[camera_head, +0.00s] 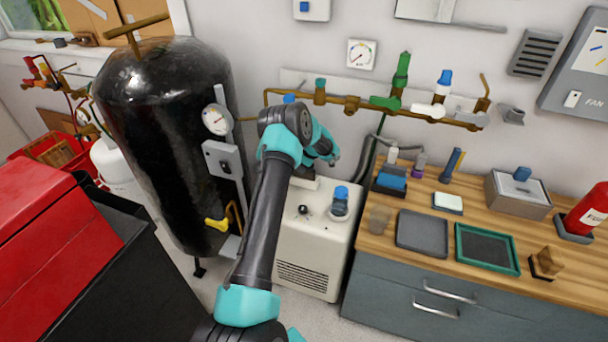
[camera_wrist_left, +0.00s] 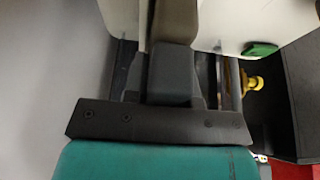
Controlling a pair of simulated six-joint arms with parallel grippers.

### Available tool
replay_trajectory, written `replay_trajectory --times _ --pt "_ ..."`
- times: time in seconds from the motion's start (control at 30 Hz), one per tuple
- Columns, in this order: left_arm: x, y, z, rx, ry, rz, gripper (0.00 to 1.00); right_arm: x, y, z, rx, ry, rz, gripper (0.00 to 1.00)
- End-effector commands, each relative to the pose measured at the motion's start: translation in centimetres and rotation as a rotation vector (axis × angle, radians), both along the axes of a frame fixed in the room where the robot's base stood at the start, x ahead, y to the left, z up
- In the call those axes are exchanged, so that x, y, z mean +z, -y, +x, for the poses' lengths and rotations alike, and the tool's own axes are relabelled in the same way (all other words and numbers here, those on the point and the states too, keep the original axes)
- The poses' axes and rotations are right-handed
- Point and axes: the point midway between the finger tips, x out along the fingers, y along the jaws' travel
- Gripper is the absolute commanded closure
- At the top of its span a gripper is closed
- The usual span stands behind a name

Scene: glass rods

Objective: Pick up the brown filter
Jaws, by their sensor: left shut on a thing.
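My left arm reaches over the white cabinet machine (camera_head: 312,240) in the head view, and its wrist hides most of the fingers. In the left wrist view my left gripper (camera_wrist_left: 172,80) is shut on a dark grey block with a dull brownish-grey part (camera_wrist_left: 175,20) beyond it. I take this held thing to be the filter, but its colour is dim and its full shape is cut off by the frame. My right gripper is not in view.
A blue-capped jar (camera_head: 340,203) stands on the machine. A black tank (camera_head: 165,140) is on the left. The wooden counter (camera_head: 395,258) on the right holds a grey tray (camera_head: 422,233), a green-rimmed tray (camera_head: 459,245) and a brown block (camera_head: 549,260). Brass pipes run along the wall.

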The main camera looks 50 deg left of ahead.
Motion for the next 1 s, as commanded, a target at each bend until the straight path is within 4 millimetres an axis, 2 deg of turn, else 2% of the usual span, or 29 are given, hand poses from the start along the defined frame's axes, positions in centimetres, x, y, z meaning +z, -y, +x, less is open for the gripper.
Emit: replay_trajectory --times 0.37,0.57,0.87,1.0 --pt "0.4 0.0 0.0 0.000 0.001 0.000 0.98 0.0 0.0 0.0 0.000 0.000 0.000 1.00" --pt "2.4 0.0 0.1 0.001 0.002 0.002 0.98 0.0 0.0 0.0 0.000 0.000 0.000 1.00" --pt "7.0 -0.1 0.1 -0.001 0.003 0.003 0.98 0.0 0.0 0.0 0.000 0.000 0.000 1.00" --pt "7.1 0.5 -1.2 -0.001 -0.002 0.001 0.98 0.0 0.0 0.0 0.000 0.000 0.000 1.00"
